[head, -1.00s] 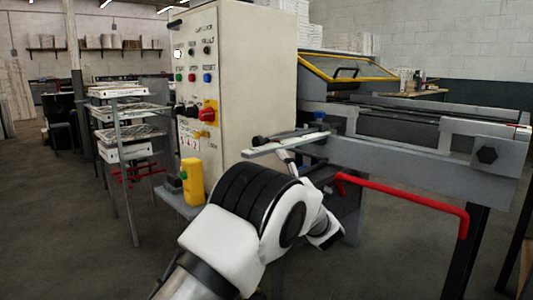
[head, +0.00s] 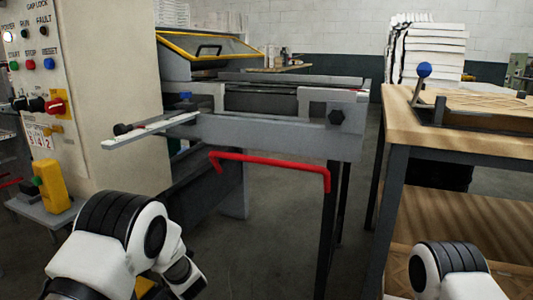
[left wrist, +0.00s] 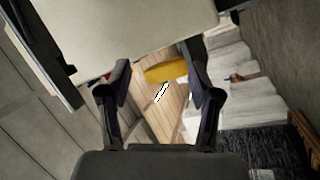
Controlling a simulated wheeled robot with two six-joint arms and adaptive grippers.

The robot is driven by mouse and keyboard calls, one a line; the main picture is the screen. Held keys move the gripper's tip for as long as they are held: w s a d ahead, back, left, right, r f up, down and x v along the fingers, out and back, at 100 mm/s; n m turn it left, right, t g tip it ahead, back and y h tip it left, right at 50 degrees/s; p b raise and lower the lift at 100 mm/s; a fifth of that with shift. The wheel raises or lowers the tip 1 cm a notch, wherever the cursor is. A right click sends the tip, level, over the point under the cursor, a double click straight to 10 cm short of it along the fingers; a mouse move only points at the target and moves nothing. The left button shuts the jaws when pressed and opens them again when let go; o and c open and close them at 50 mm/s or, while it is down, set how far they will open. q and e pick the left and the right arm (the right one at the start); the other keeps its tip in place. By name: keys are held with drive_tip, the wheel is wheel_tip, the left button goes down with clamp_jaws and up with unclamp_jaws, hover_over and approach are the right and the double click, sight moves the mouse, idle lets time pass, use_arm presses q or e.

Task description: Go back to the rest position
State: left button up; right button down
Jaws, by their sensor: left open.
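My left arm (head: 105,245) comes in at the lower left of the head view, folded in front of the machine. Its gripper is not clearly visible there. In the left wrist view my left gripper (left wrist: 158,88) has its two dark fingers spread apart, with nothing between them. A pale panel (left wrist: 125,25) crosses the top of that view beyond the fingers. My right arm (head: 445,270) shows only as a white and black joint at the lower right of the head view; its gripper is out of view.
A control cabinet (head: 105,120) with a yellow box (head: 52,188) stands at left. The grey machine (head: 270,138) has a red bar (head: 275,158) in front. A wooden bench (head: 490,133) stands at right, paper stacks (head: 428,50) behind. Floor shows between machine and bench.

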use_arm(q)
drive_tip(key=s+a+f+m+h, duration=0.1)
drive_tip(key=s+f+m+h, duration=0.2)
drive_tip(key=f, duration=0.5)
drive_tip(key=s+f+m+h, duration=0.2)
drive_tip(key=s+f+m, duration=0.1)
drive_tip(key=f, duration=0.4)
drive_tip(key=s+d+f+m+g+h, duration=0.2)
drive_tip(key=s+f+m+g+h, duration=0.2)
drive_tip(key=s+f, duration=0.6)
drive_tip(key=s+d+f+m+g+h, duration=0.25)
drive_tip(key=s+f+m, duration=0.25)
drive_tip(key=s+f, duration=0.5)
drive_tip(key=s+d+r+m+g+h, duration=0.1)
drive_tip(key=s+d+m+g+h, duration=0.15)
drive_tip(key=s, duration=0.65)
drive_tip(key=s+d+m+g+h, duration=0.2)
drive_tip(key=s+d+m+g, duration=0.2)
drive_tip(key=s, duration=0.6)
wheel_tip(320, 180, up, 30)
drive_tip(key=p, duration=2.9)
drive_tip(key=shift+w+a+p, duration=0.3)
drive_tip(key=shift+w+p, duration=0.05)
